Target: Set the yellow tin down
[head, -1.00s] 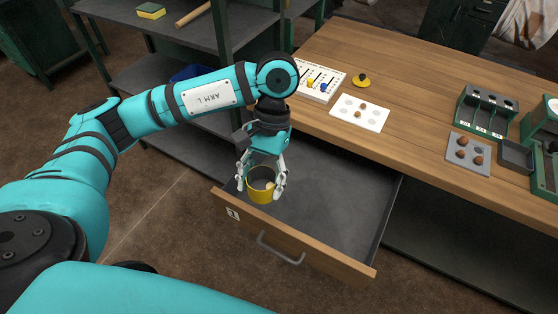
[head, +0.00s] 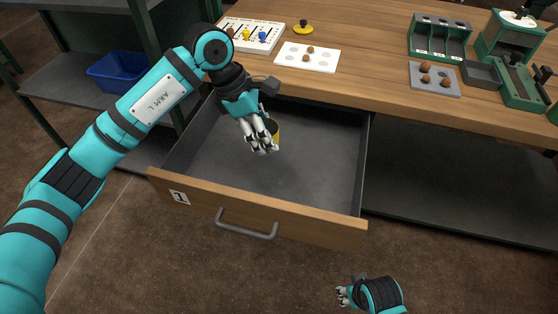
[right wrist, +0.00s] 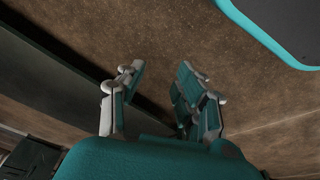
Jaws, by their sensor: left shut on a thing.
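The yellow tin (head: 275,136), with a dark open top, is within the open drawer (head: 310,180), toward its back. My left gripper (head: 262,147) is shut on the tin, and its fingers hide much of the tin's side. I cannot tell whether the tin's base touches the drawer floor. My right gripper (head: 342,294) is low in front of the drawer, away from the tin. In the right wrist view my right gripper (right wrist: 168,85) has its fingers apart, with nothing between them but the brown floor beyond.
The drawer front, with handle (head: 246,228) and label 1, sticks out below the wooden bench (head: 385,60). The drawer's middle and right are bare. On the bench are a white card (head: 307,57), a grey plate (head: 434,80) and a green rack (head: 440,38). A blue bin (head: 118,72) is at left.

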